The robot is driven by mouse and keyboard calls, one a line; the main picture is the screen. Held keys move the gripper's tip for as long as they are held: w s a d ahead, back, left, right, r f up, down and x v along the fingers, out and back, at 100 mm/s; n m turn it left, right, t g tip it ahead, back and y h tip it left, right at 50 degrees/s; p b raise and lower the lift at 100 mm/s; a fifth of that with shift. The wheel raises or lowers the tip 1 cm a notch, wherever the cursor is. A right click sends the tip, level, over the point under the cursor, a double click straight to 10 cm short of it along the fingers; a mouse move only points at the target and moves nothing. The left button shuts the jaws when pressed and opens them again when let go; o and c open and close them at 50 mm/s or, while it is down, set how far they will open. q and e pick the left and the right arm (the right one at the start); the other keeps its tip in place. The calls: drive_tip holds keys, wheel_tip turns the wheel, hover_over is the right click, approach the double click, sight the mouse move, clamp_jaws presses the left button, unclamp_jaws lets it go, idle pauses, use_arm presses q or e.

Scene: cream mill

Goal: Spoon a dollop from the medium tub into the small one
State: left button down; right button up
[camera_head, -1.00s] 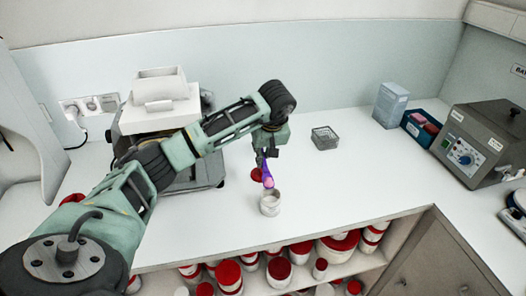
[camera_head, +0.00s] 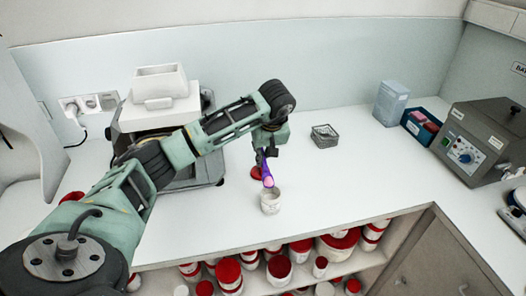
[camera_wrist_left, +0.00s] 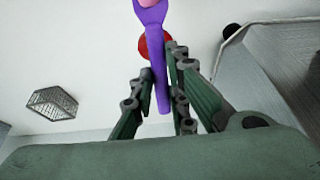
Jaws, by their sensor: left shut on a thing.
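My left gripper (camera_head: 267,157) is shut on a purple spoon (camera_head: 267,174), which hangs down with its bowl low. A pink dollop (camera_head: 268,182) shows on the spoon's bowl. The spoon's bowl is just above or at the mouth of an open white tub (camera_head: 270,203) on the counter; I cannot tell if it is inside. A red lid (camera_head: 257,173) lies on the counter just behind the spoon. In the left wrist view the spoon's purple handle (camera_wrist_left: 157,70) runs between the fingers (camera_wrist_left: 160,100), with pink at its top edge. My right gripper is not in view.
A wire basket (camera_head: 324,136) stands behind to the right. A balance-like machine (camera_head: 160,115) stands behind my left arm. A blue box (camera_head: 391,103), a blue tray (camera_head: 420,126) and a grey device (camera_head: 480,143) are at the right. Several red-lidded tubs (camera_head: 300,246) fill the shelf below.

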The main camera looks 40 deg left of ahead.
use_arm(q)
drive_tip(key=shift+f, duration=0.15)
idle(1.0)
drive_tip(key=shift+w+a, duration=0.15)
drive_tip(key=shift+a, duration=0.1)
idle(0.7)
drive_tip(key=shift+r+p, duration=0.6)
drive_tip(key=shift+r, duration=0.2)
drive_tip(key=shift+r+p, duration=1.55)
drive_tip(key=shift+r, duration=0.65)
